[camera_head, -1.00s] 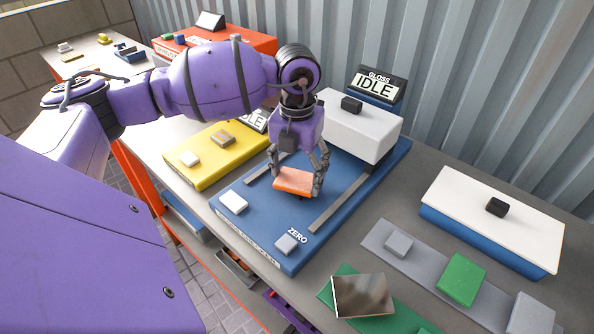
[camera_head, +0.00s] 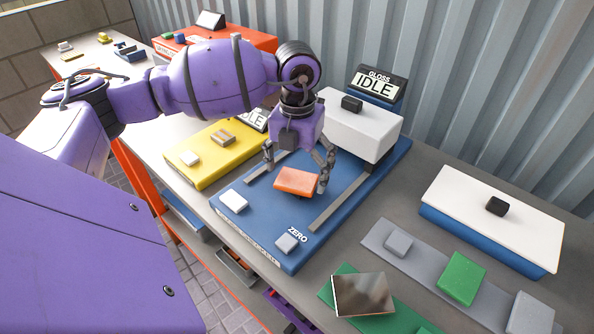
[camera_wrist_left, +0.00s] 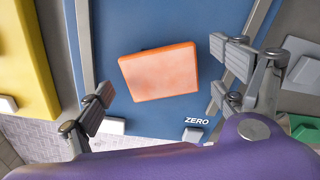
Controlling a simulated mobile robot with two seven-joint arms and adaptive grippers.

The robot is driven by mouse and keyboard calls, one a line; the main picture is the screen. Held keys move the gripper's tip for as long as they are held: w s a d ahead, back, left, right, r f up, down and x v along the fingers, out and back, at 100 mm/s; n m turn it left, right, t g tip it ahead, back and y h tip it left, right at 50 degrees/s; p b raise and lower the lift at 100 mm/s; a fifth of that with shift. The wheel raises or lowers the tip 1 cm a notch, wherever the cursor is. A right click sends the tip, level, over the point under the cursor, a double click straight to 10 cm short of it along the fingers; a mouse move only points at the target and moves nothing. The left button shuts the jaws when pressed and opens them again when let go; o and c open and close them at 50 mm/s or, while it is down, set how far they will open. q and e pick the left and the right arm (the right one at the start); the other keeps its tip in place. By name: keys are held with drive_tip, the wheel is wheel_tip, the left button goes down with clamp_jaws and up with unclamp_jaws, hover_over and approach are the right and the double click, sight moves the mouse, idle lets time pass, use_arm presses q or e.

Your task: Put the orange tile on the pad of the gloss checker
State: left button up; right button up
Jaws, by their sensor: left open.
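The orange tile (camera_head: 297,181) lies on the blue gloss checker (camera_head: 262,217), between its two grey rails. It also shows in the left wrist view (camera_wrist_left: 158,72), turned slightly against the rails. A small dark edge peeks out behind it there; the tile hides most of whatever is beneath, so I cannot tell how well it sits on the pad. My left gripper (camera_head: 297,167) is open around the tile, with a finger apart from it on either side, as the left wrist view (camera_wrist_left: 164,87) shows. The checker's display (camera_head: 374,88) reads IDLE. My right gripper is not in view.
The checker's white hood (camera_head: 357,128) stands just behind the tile. White (camera_head: 233,202) and grey ZERO (camera_head: 287,243) buttons are at its front. A yellow device (camera_head: 207,160) stands left. A grey strip (camera_head: 425,262) with blocks and a mirror-like plate (camera_head: 362,295) lie right.

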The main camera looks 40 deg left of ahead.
sight(297, 178)
use_arm(q)
wheel_tip(297, 178, up, 12)
drive_tip(key=shift+f, duration=0.15)
drive_tip(key=shift+c, duration=0.4)
idle(0.9)
